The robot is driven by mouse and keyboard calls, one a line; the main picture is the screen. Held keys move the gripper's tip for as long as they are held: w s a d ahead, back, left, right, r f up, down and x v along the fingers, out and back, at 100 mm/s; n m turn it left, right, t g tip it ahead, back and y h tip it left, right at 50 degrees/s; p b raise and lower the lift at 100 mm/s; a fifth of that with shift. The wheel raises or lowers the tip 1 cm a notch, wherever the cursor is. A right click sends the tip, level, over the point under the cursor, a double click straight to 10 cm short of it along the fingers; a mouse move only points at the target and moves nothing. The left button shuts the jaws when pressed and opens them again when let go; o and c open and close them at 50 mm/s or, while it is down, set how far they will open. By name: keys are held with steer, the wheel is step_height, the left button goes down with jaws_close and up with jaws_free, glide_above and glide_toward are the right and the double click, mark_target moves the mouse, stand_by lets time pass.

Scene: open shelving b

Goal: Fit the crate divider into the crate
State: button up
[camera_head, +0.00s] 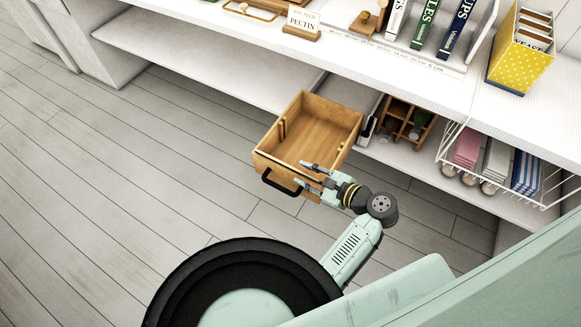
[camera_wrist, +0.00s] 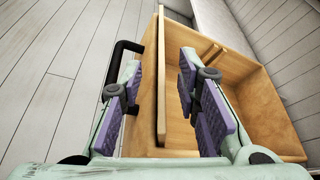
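An open wooden crate (camera_head: 322,122) with a black handle (camera_head: 280,182) on its front sticks out from the lower shelf. A pair of upright cleats shows on one inner wall, also in the wrist view (camera_wrist: 208,52). The visible interior is empty. My gripper (camera_head: 312,176) is open over the crate's front wall. In the wrist view its purple-padded fingers (camera_wrist: 160,88) straddle that wall's top edge, one outside by the handle and one inside, with visible gaps. No separate divider can be clearly made out.
On the lower shelf right of the crate is a wooden compartmented holder (camera_head: 408,118) with dark bottles. A white wire basket (camera_head: 500,165) with folded cloths is farther right. The upper shelf holds books (camera_head: 430,25) and a yellow file box (camera_head: 521,55). Floor left is clear.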

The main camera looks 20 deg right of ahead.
mark_target(290, 166)
steer(key=shift+p+x, duration=0.8)
steer(key=shift+x, duration=2.3)
steer(key=shift+r, duration=0.15)
steer(key=shift+c, duration=0.4)
jaws_close()
